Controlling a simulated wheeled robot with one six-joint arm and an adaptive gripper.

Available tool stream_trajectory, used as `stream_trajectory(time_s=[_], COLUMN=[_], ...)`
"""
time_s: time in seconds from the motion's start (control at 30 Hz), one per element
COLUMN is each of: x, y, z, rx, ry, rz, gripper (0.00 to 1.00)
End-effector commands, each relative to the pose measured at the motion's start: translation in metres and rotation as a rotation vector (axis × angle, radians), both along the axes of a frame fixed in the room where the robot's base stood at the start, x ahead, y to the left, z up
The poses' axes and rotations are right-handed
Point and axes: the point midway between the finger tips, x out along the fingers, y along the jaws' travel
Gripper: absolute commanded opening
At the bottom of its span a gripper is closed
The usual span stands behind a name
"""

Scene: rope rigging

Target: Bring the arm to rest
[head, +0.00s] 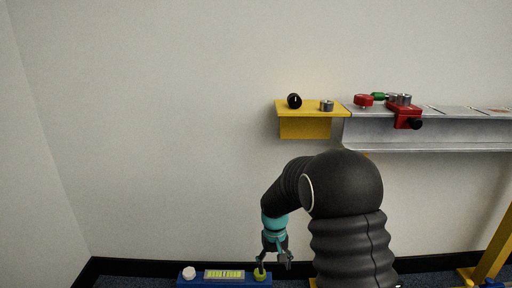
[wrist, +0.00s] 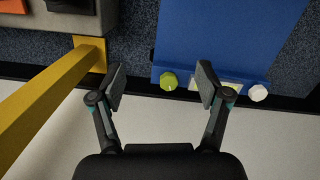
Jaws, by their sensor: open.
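My gripper (head: 274,260) hangs at the end of my dark arm, low in the middle of the head view, pointing down. In the wrist view my gripper (wrist: 161,88) has its two fingers spread wide with nothing between the tips. Beyond the fingers is a blue box (wrist: 215,40) with a yellow-green knob (wrist: 168,81) and a white knob (wrist: 258,93). In the head view the blue box (head: 216,281) is at the bottom edge, partly behind the gripper. Whether the gripper touches it I cannot tell.
A yellow bracket (head: 305,128) and a grey metal beam (head: 440,132) run along the wall above my arm. A red clamp (head: 402,115) sits on the beam. A yellow post (wrist: 55,92) stands left in the wrist view. The wall at left is bare.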

Motion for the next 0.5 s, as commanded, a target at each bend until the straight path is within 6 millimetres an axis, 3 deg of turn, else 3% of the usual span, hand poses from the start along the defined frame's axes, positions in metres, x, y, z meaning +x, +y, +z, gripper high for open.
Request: stream_trajectory(time_s=[0.1,0.5], x=[-0.023,-0.099], y=[-0.011,-0.041], z=[0.033,0.117], rx=[0.004,0.018], ry=[-0.022,-0.109], rz=[-0.011,-0.047], gripper=[0.76,0.76])
